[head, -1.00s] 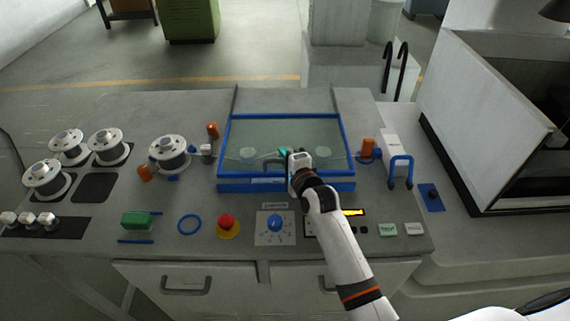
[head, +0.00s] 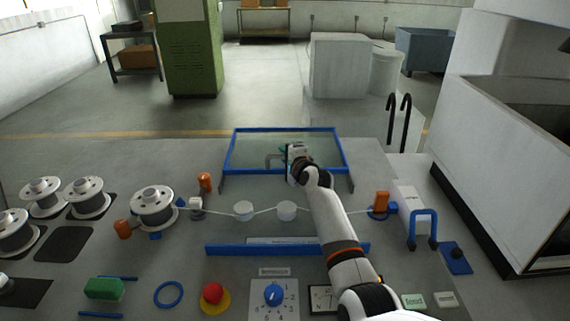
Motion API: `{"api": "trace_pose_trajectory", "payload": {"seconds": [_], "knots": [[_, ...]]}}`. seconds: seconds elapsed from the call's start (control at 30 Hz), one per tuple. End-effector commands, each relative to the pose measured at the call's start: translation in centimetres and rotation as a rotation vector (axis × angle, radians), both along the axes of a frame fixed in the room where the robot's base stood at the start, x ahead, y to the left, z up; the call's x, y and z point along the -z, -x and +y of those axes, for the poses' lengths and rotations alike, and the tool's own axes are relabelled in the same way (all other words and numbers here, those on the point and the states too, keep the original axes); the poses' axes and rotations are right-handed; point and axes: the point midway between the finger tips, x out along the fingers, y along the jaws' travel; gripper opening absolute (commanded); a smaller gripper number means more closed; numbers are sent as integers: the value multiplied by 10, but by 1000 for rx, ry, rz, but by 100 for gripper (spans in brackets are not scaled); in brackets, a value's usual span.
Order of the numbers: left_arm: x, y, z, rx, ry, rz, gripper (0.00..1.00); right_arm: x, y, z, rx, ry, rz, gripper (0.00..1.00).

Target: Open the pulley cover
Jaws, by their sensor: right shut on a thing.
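The pulley cover (head: 240,150) is a clear panel in a blue frame. In the head view it stands raised at the back of the console, tilted up. The blue front strip (head: 230,250) of the cover's seat stays on the console. My left gripper is not in view.
Wire spools (head: 153,207) stand at the left. Orange guides (head: 381,203) flank the pulleys. A red stop button (head: 213,293), a blue knob (head: 274,293) and a green block (head: 104,288) lie along the front. A blue handle (head: 423,226) and a large white machine (head: 500,170) are at the right.

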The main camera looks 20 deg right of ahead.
Motion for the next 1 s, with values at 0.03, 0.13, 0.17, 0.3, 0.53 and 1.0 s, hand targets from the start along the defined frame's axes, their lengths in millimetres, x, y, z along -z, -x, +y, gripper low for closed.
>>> {"api": "trace_pose_trajectory", "payload": {"seconds": [0.03,0.13,0.17,0.3,0.53,1.0], "knots": [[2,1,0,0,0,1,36,1,-1,0,0,1,2,0],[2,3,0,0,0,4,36,0,-3,-1,0,1,1,0],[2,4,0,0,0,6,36,0,-3,-1,0,1,1,0],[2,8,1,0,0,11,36,-1,-3,-1,1,1,-1,0],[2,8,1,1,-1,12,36,-2,-3,-1,1,1,-3,29],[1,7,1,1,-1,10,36,-1,3,-1,-1,0,0,36]]}}
